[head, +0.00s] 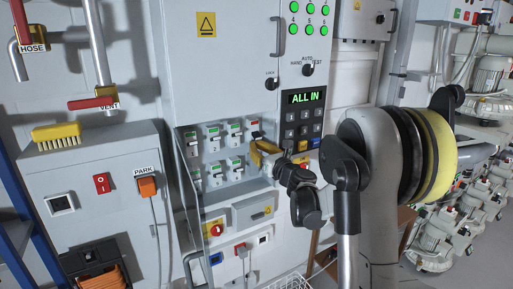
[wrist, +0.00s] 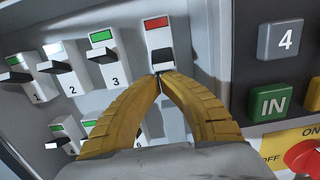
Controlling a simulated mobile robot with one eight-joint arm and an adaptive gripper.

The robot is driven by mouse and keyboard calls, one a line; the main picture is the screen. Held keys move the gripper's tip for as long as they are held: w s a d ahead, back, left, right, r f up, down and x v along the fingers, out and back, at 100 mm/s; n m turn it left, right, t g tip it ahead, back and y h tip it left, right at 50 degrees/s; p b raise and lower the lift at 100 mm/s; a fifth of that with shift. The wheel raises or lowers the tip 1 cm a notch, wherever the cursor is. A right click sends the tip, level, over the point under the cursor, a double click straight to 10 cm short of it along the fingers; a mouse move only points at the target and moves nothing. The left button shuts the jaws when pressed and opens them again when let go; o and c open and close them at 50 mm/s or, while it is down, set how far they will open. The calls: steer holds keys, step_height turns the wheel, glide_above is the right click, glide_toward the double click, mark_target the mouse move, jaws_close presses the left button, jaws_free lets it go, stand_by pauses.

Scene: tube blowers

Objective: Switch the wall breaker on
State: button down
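Two rows of small breakers sit in a recess of the grey cabinet. In the wrist view, the upper-row breakers numbered 1, 2 and 3 (wrist: 108,57) show green windows. The breaker to their right (wrist: 158,30) shows a red window and a black lever (wrist: 161,60); it also shows in the head view (head: 253,124). Its label is hidden, and I cannot read which one is named wall. My gripper (wrist: 160,75) has its yellow fingertips together just under that lever, touching or nearly so. In the head view my gripper (head: 256,149) reaches into the recess from the right.
A keypad (head: 303,131) under an ALL IN display (head: 306,97) is close on the right. A red rotary knob (wrist: 305,158) sits lower right.

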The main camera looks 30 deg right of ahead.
mark_target(256, 136)
steer(key=shift+s+r+g+p, duration=0.25)
steer(key=shift+g+p, duration=0.4)
steer(key=shift+p, duration=0.3)
steer(key=shift+s+r+g+p, duration=0.15)
steer(key=shift+r+g+p, duration=0.1)
steer(key=shift+g+p, duration=0.55)
steer(key=r+g+p, duration=0.1)
steer(key=p, duration=0.1)
steer(key=s+g+p, duration=0.1)
steer(key=g+p, duration=0.1)
steer(key=p, duration=0.1)
steer(key=shift+r, duration=0.35)
steer(key=shift+r+p, duration=0.4)
steer(key=shift+r, duration=0.35)
steer(key=shift+d+r, duration=0.1)
steer(key=shift+r, duration=0.05)
